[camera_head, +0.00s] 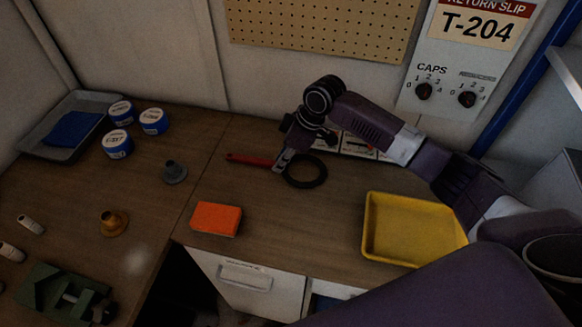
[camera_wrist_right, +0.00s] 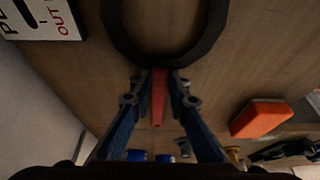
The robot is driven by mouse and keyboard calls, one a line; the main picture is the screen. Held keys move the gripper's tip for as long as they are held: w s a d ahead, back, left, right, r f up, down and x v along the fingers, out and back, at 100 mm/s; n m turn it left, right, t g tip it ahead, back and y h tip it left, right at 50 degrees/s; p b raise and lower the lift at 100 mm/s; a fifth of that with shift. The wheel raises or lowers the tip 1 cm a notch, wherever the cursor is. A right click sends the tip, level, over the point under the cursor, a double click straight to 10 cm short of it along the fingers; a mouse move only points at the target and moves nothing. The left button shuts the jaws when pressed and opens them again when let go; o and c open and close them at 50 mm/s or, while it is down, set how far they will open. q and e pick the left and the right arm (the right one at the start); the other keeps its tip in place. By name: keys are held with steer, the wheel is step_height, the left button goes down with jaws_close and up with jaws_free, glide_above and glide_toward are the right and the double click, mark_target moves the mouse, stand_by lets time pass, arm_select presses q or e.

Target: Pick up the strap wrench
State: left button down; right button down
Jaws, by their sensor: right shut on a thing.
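The strap wrench has a red handle (camera_head: 248,159) and a black ring-shaped strap (camera_head: 306,184), and lies at the back middle of the wooden bench in the head view. My right gripper (camera_head: 281,168) comes down over it from the right and is shut on it where the handle meets the strap. In the right wrist view the red handle (camera_wrist_right: 159,98) runs between the two fingers of the right gripper (camera_wrist_right: 160,78), with the black strap (camera_wrist_right: 120,40) just beyond the fingertips. I cannot tell whether the wrench is lifted off the bench. My left gripper is not in view.
An orange block (camera_head: 216,219) lies in front of the wrench, and a yellow tray (camera_head: 374,238) stands at the right. Several blue-and-white tubs (camera_head: 118,145), a grey tray (camera_head: 36,149) and a green vise (camera_head: 52,290) are at the left. A pegboard wall (camera_head: 320,30) is behind.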

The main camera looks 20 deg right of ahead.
steer(key=shift+r, duration=0.1)
steer(key=shift+w+r, duration=0.1)
steer(key=shift+r, duration=0.45)
step_height(320, 180, up, 19)
steer(key=b, duration=0.3)
steer(key=shift+f, duration=0.1)
stand_by(0.6)
